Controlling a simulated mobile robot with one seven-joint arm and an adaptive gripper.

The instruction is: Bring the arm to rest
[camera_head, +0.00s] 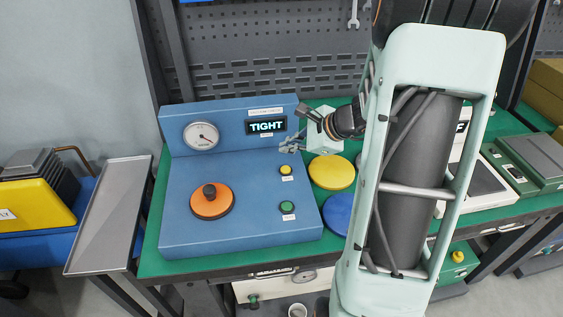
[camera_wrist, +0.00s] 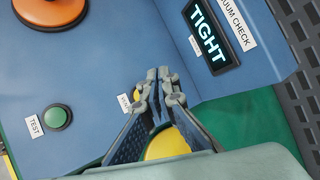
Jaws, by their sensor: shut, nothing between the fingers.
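My gripper (camera_head: 290,146) is shut and empty. In the head view it hangs in the air at the right edge of the blue test console (camera_head: 180,238), near the console's display (camera_head: 266,125), which reads TIGHT. My forearm fills the right part of that view. In the wrist view the closed fingertips (camera_wrist: 164,84) point toward the console, and partly cover a yellow button (camera_wrist: 138,95). The green button (camera_wrist: 58,117) labelled TEST is at the left. An orange disc with a dark knob (camera_head: 211,202) sits on the console top, apart from my gripper.
A yellow disc (camera_head: 332,172) and a blue disc (camera_head: 339,213) lie on the green bench right of the console; my arm partly hides the blue one. A pegboard (camera_head: 240,50) stands behind. A grey tray (camera_head: 108,215) and yellow machine (camera_head: 35,205) are at the left.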

